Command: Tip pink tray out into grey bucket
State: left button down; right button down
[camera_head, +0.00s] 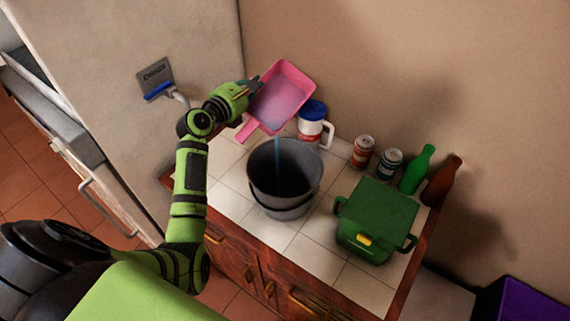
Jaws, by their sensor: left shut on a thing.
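A pink tray (287,91) with a handle is tilted above the back left rim of the grey bucket (265,182). My left gripper (252,90) is shut on the tray's left edge and holds it off the counter. A thin bluish stream (278,155) runs from the tray's lower edge down into the bucket. The bucket stands upright on the white tiled counter (301,247). The fingertips are partly hidden against the tray. My right gripper is not in view.
A blue-lidded white jug (311,123) stands just behind the bucket. Two cans (362,152), a green bottle (417,170), a brown bottle (441,181) and a green lidded box (376,215) stand to the right. A wall closes off the back.

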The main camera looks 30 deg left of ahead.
aim_at(259, 112)
pick_arm(q)
jog(key=shift+s+d+r+m+t, duration=0.5)
jog(key=shift+s+d+r+m, duration=0.25)
jog(key=shift+d+r, duration=0.3)
dwell(1.0)
jog(key=shift+s+d+m+t, duration=0.5)
jog(key=shift+s+d+m, duration=0.2)
jog(key=shift+d, duration=0.1)
dwell(0.6)
jog(key=shift+s+d+r+m+t, duration=0.55)
jog(key=shift+d+r+m, duration=0.2)
jog(key=shift+r+m, duration=0.1)
dwell(0.5)
jog(key=shift+s+d+r+m+t, duration=0.25)
jog(key=shift+s+d+r+m, duration=0.05)
jog(key=shift+d+m, duration=0.1)
jog(key=shift+s+d+m+t+h+b, duration=0.85)
jog(key=shift+s+d+m+b, duration=0.8)
jog(key=shift+d+m, duration=0.5)
jog(key=shift+w+a+r+n+g+y+p, duration=0.1)
jog(key=shift+w+a+n+g+y+p, duration=0.3)
jog(key=shift+w+a+n+p, duration=0.5)
jog(key=shift+w+a+n+g+y+p, duration=0.35)
jog(key=shift+w+a+n+p, duration=0.3)
jog(key=shift+a+n, duration=0.4)
